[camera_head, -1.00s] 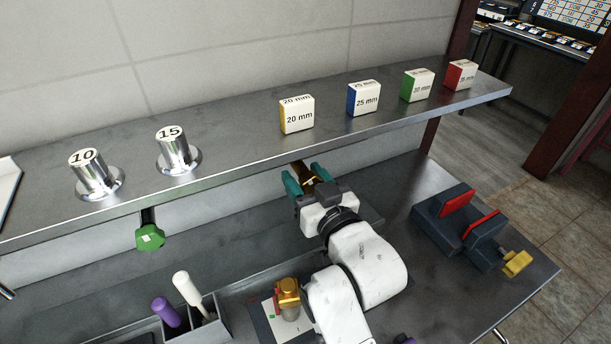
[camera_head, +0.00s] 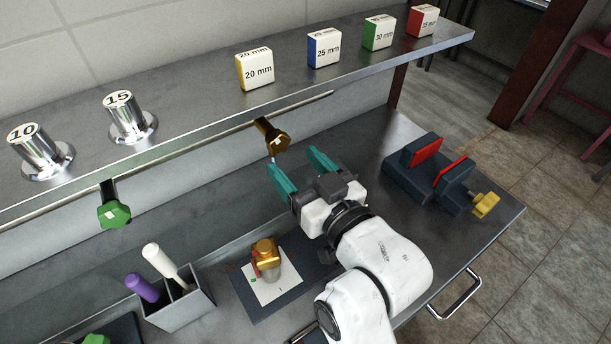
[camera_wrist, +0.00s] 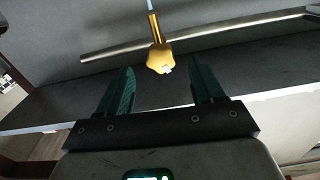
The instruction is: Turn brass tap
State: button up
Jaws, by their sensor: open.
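A brass tap (camera_head: 275,140) with a knobbed head hangs from the front underside of the steel shelf. In the wrist view the brass tap (camera_wrist: 160,58) shows ahead of my gripper, between the lines of the two fingers and beyond their tips. My gripper (camera_head: 299,170) is open and empty, just below and to the right of the tap, with its teal fingers apart and not touching it. The open fingers also show in the wrist view (camera_wrist: 165,78). A second brass-topped fitting (camera_head: 266,254) stands on a white card on the bench.
A green tap (camera_head: 114,211) hangs farther left. The shelf (camera_head: 190,120) carries labelled blocks and two metal cylinders (camera_head: 130,118). A grey holder (camera_head: 184,307) with purple and white handles stands on the bench. A dark vise (camera_head: 430,180) with red jaws sits right.

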aim_at(281, 146)
jog(key=shift+v, duration=1.05)
jog(key=shift+n, duration=0.8)
jog(key=p+x, duration=0.6)
jog(key=x, duration=0.3)
jog(key=shift+w+a+r+p, duration=0.15)
jog(key=shift+w+a+p, duration=0.1)
jog(key=shift+w+p, duration=0.1)
jog(key=shift+c, duration=0.5)
